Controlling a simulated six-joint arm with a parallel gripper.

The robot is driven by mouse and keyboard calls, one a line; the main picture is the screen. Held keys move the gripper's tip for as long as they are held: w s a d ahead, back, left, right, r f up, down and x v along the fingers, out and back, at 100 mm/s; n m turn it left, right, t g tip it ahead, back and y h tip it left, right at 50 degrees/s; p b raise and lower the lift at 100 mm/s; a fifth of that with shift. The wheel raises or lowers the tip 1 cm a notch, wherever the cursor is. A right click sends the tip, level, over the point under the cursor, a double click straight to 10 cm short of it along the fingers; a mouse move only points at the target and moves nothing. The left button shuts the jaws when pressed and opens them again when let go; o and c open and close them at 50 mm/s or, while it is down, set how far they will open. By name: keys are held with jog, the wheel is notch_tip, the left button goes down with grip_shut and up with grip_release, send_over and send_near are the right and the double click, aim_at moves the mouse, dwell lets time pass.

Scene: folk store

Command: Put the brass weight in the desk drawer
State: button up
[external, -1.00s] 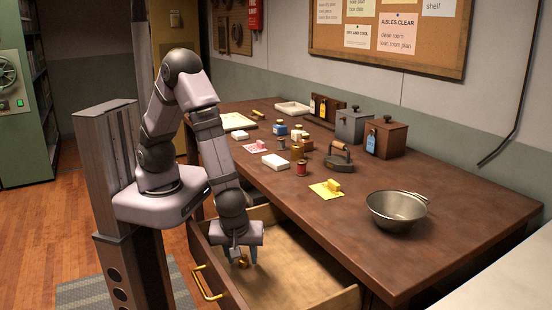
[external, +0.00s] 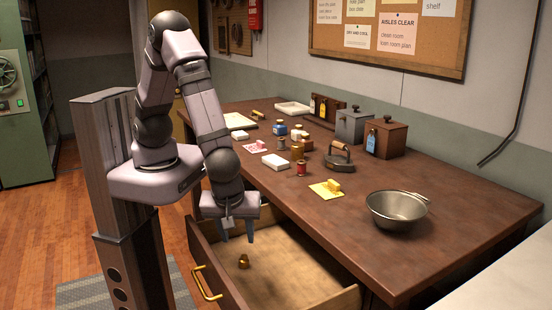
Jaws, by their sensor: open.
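The brass weight (external: 243,261) stands on the floor of the open desk drawer (external: 318,272), in its left part near the front panel. It looks upright. The drawer is pulled out from the desk, with a brass handle (external: 207,284) on its front. My gripper (external: 237,234) is open and empty above the drawer, pointing down. It is higher than the weight and apart from it. The back left part of the drawer is hidden behind my gripper.
The wooden desk (external: 455,225) holds a metal bowl (external: 396,210), a yellow sponge-like block on a yellow card (external: 329,188), a flat iron (external: 340,157), two boxes (external: 386,138), and several small jars and spools. The drawer's right part is empty.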

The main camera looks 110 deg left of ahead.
jog(key=shift+d+r, duration=0.15)
jog(key=shift+r, duration=0.25)
jog(key=s+a+r+m+h, duration=0.2)
jog(key=a+r+m, duration=0.1)
jog(key=m, duration=0.7)
jog(key=s+a+r+m+t+h, duration=0.1)
jog(key=s+a+r+m+h, duration=0.1)
jog(key=a+m, duration=0.4)
jog(key=s+r+m, duration=0.1)
jog(key=m, duration=0.3)
jog(key=shift+a+r+m+h, duration=0.15)
jog(key=shift+m+h, duration=0.15)
jog(key=shift+r, duration=0.1)
